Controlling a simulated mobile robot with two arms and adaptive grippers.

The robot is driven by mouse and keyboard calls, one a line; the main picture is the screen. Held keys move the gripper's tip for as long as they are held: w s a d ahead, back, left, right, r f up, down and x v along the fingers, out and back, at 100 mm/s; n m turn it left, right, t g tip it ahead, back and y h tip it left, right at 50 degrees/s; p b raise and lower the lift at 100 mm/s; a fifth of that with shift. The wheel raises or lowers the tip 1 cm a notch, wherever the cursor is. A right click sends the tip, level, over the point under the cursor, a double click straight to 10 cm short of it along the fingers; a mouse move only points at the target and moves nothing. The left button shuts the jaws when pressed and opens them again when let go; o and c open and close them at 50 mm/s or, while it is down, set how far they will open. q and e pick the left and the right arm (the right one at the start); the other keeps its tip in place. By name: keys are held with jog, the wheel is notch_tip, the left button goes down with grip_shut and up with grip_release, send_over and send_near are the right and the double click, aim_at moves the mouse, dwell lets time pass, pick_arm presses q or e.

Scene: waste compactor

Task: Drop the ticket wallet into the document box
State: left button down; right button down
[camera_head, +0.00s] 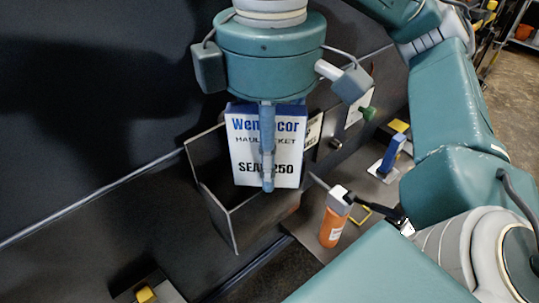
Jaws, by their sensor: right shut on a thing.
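The ticket wallet (245,152) is a white upright packet with a blue top edge and printed lettering on its face. My right gripper (268,182) comes down from above and is shut on it, one finger lying down the middle of the printed face. The document box (253,222) is a dark metal open-topped box against the dark panel. The wallet shows in front of and over the box's opening, hiding much of it. I cannot tell whether the wallet's lower edge is below the box's rim. My left gripper is not in view.
A blue upright handle (391,155) and a green knob (368,113) are farther right. A yellow block (145,295) is at the lower left. My right arm fills the right side.

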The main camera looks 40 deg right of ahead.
jog(key=c, duration=1.7)
grip_release()
jog(key=shift+f, duration=0.1)
jog(key=shift+o, duration=1.3)
pick_arm(q)
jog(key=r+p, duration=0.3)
jog(key=p, duration=0.1)
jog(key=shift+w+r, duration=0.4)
pick_arm(e)
notch_tip(320, 180, up, 12)
jog(key=shift+r, duration=0.25)
